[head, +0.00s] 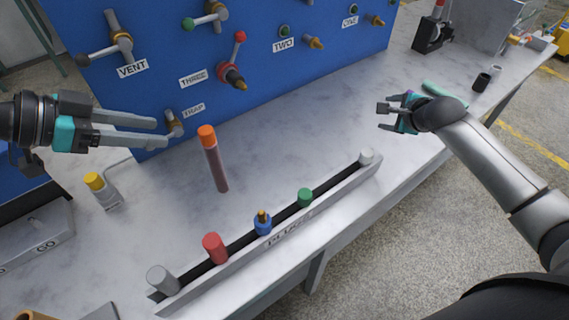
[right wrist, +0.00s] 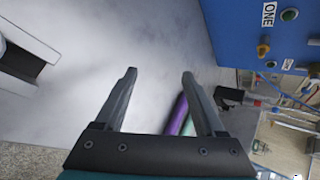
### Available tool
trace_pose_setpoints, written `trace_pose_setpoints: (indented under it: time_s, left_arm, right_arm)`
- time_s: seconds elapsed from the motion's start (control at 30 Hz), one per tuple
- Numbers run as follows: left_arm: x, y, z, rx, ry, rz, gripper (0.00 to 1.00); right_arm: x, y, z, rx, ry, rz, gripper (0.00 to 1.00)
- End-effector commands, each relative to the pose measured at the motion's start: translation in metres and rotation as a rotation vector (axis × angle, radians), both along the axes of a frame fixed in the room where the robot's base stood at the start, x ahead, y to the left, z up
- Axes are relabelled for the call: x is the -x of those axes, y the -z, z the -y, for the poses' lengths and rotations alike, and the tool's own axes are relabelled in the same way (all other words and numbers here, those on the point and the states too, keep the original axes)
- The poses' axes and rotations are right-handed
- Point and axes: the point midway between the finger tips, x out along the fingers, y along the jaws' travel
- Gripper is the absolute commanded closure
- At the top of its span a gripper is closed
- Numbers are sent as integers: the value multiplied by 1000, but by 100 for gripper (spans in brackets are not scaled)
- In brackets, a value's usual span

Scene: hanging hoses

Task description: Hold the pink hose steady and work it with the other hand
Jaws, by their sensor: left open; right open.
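A dusky pink tube with an orange end (head: 213,165), which I take for the pink hose, stands nearly upright over the bench in the head view. My left gripper (head: 160,133) is open and empty to its left, its fingertips close to the brass fitting at the TRAP label (head: 194,110). Whether they touch the fitting I cannot tell. My right gripper (head: 386,115) is open and empty, well to the right of the tube. In the right wrist view, its two fingers (right wrist: 159,73) stand apart with bare bench beyond.
A PLUGS rack (head: 338,194) with several coloured plugs runs along the bench front. The blue panel (head: 200,55) carries valves and fittings. A purple rod (right wrist: 177,113) lies by my right gripper's finger.

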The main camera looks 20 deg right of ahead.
Motion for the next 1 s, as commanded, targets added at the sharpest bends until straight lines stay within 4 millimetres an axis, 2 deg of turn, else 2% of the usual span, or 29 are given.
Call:
trace_pose_setpoints:
  time_s: [0.03, 0.2, 0.33, 0.47, 0.53, 0.6, 0.73, 0.9, 1.0]
  left_arm:
    - [0, 0, 0, 0, 0, 0, 50]
    - [0, 0, 0, 0, 0, 0, 50]
    - [0, 0, 0, 0, 0, 0, 50]
    - [0, 0, 0, 0, 0, 0, 50]
    - [0, 0, 0, 0, 0, 0, 50]
    - [0, 0, 0, 0, 0, 0, 50]
    - [0, 0, 0, 0, 0, 0, 50]
    - [0, 0, 0, 0, 0, 0, 50]
    - [0, 0, 0, 0, 0, 0, 50]
  right_arm:
    - [-4, 1, -34, -49, -64, 6, 28]
    - [-6, -2, -136, -184, -280, 19, 28]
    - [1, -17, -212, -281, -454, 49, 28]
    - [18, -39, -285, -397, -617, 84, 28]
    - [37, -46, -319, -538, -650, 74, 28]
    - [54, -41, -330, -708, -578, 23, 28]
    - [72, -36, -337, -916, -458, -52, 28]
    - [86, -33, -343, -1064, -366, -109, 28]
    - [87, -32, -345, -1096, -345, -121, 28]
